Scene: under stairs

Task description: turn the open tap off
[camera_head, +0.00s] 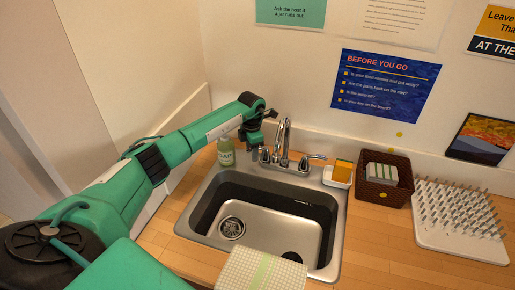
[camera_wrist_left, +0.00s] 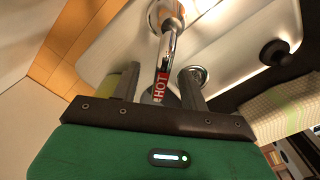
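The chrome tap (camera_head: 284,140) stands at the back of the sink, with a tall curved spout. Its right handle (camera_head: 317,157) is in plain view; the left one is mostly hidden by my left gripper (camera_head: 256,146). In the left wrist view a chrome lever with a red HOT label (camera_wrist_left: 160,88) lies between the two fingers of my left gripper (camera_wrist_left: 158,88). The fingers stand apart, with a gap visible around the lever. I cannot tell whether either finger touches it. I cannot make out a water stream. My right gripper is not in view.
The steel sink (camera_head: 335,215) has a checked cloth (camera_head: 262,272) over its front edge. A green soap bottle (camera_head: 226,153) stands close beside my left gripper. A sponge holder (camera_head: 339,173), a brown basket (camera_head: 384,192) and a peg drying rack (camera_head: 460,240) stand to the right.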

